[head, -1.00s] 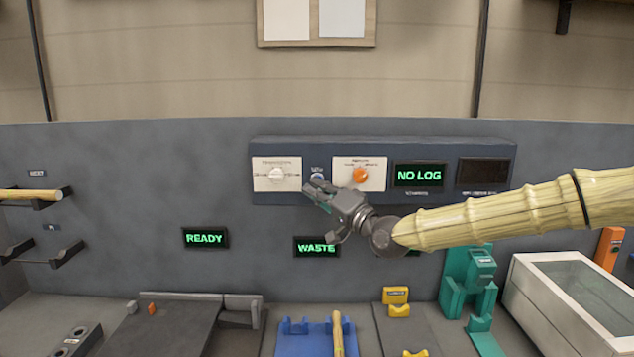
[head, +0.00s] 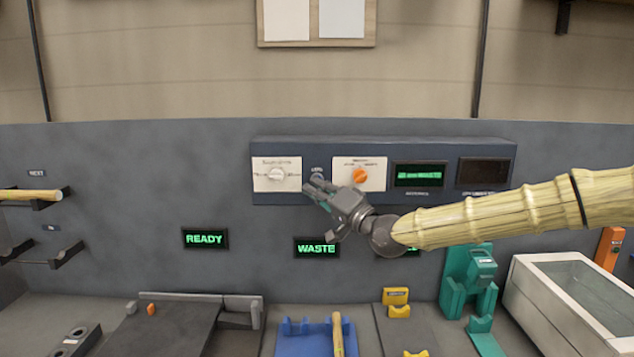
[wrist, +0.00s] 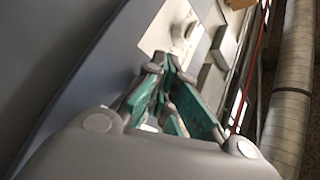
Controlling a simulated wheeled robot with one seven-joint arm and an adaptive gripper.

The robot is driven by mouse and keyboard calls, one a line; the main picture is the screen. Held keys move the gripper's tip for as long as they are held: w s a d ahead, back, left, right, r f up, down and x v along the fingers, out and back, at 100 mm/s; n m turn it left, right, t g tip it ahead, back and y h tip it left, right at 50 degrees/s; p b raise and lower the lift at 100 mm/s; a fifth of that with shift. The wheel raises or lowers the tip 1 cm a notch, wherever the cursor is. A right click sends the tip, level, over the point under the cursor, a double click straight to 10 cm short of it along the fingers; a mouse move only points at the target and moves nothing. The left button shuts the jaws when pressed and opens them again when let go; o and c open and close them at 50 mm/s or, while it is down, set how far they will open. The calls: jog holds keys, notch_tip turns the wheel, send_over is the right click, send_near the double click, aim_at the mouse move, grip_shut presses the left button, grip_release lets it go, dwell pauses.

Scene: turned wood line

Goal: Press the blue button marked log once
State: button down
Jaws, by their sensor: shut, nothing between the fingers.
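My gripper (head: 314,187) is shut and empty, its fingertips at the blue-grey control panel (head: 450,199) on the back wall. The log button (head: 317,177) sits under a small label between two white dial plates. The fingertips cover its lower part, and I cannot tell whether they touch it. In the wrist view, the closed green fingers (wrist: 160,70) point at the panel and the button is hidden behind them. A display (head: 419,175) on the panel shows a small line of green text, hard to read, seemingly ending in "WASTE".
A white dial (head: 277,174) is left of the button and an orange dial (head: 360,175) right of it, close to the gripper. A dark display (head: 484,172) is further right. Below are the READY sign (head: 205,238), the WASTE sign (head: 317,248) and a bench with fixtures.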

jog(key=shift+s, duration=0.15)
jog(key=shift+s+b, duration=0.3)
jog(key=shift+s, duration=0.35)
jog(key=shift+s+b, duration=0.45)
jog(key=shift+s, duration=2.05)
